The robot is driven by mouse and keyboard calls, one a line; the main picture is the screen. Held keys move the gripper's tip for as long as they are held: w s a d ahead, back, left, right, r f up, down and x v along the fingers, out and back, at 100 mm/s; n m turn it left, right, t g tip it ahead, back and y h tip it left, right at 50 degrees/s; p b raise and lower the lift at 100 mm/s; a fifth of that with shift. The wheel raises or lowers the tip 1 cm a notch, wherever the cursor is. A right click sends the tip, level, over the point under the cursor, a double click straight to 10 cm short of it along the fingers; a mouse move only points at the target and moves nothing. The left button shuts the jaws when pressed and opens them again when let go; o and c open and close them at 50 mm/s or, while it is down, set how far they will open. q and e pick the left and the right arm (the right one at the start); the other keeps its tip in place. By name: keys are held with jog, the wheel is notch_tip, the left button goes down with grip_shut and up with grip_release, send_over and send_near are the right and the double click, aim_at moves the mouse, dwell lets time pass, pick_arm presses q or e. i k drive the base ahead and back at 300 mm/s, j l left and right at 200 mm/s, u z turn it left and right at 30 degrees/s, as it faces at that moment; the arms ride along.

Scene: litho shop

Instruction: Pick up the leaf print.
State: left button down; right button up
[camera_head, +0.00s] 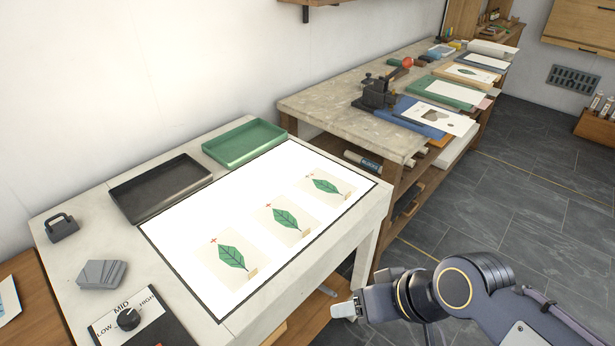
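Three leaf prints lie in a slanting row on the lit white panel (185,235) of the light table. Each is a cream sheet with a green leaf, a small red cross at its upper left and a small tan tab at its lower right. The near leaf print (230,257) is at the left, the middle leaf print (286,219) is beside it, and the far leaf print (325,187) is at the right. My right gripper (345,309) is at the table's right side, apart from the prints. Its fingers are too unclear to tell open from shut. My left gripper is out of view.
A black tray (160,187) and a green tray (245,143) stand along the table's back. A weight with a handle (61,227), grey cards (102,274) and a dial (128,318) are at the left. A stone-topped bench (335,108) stands beyond.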

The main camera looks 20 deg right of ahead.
aim_at(331, 190)
jog(key=i+l+u, duration=0.15)
jog(key=l+u, duration=0.2)
jog(key=l, duration=0.45)
jog(key=l+u, duration=0.35)
jog(key=l, duration=0.45)
